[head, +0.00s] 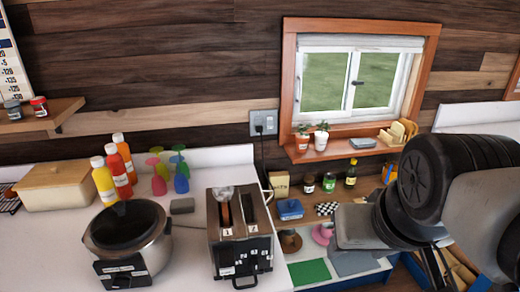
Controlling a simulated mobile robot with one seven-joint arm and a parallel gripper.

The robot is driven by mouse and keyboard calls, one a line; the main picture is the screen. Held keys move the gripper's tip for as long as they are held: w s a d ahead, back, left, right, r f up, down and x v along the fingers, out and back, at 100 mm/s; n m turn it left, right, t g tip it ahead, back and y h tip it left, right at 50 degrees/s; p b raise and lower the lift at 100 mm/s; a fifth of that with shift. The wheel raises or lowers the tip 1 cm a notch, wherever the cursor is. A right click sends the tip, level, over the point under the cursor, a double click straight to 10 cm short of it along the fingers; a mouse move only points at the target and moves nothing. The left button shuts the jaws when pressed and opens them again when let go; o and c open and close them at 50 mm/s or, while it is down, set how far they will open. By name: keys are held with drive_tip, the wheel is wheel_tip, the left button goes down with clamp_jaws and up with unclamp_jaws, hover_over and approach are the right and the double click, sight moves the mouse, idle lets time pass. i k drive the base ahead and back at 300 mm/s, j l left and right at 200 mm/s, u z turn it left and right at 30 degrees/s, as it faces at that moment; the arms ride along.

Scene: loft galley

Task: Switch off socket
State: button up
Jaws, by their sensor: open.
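The wall socket (263,123) is a grey-white plate on the wooden wall, left of the window. A black plug sits in its left lower part, and a dark cord runs down from it behind the counter. The switch is too small for me to tell its position. My gripper (358,228) is at the right, well apart from the socket and lower than it, in front of the low shelf. It is open, with nothing seen in it. Its finger details are hard to make out against my arm.
A toaster (238,240) stands on the counter below the socket, with a cooker (127,240) to its left. Bottles (112,165) and coloured glasses (170,173) stand behind. Potted plants (311,137) sit on the window ledge. The wall around the socket is clear.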

sight(270, 119)
drive_tip(key=l+u, duration=0.1)
drive_tip(key=u, duration=0.35)
drive_tip(key=i+l+u, duration=0.1)
drive_tip(key=u, duration=0.3)
drive_tip(key=i+l+u, duration=0.1)
drive_tip(key=l+u, duration=0.2)
drive_tip(key=l, duration=0.25)
drive_tip(key=l+u, duration=0.3)
drive_tip(key=l, duration=0.3)
drive_tip(key=l+u, duration=0.1)
drive_tip(key=l, duration=0.95)
drive_tip(key=k+l+u, duration=0.1)
drive_tip(key=l, duration=0.9)
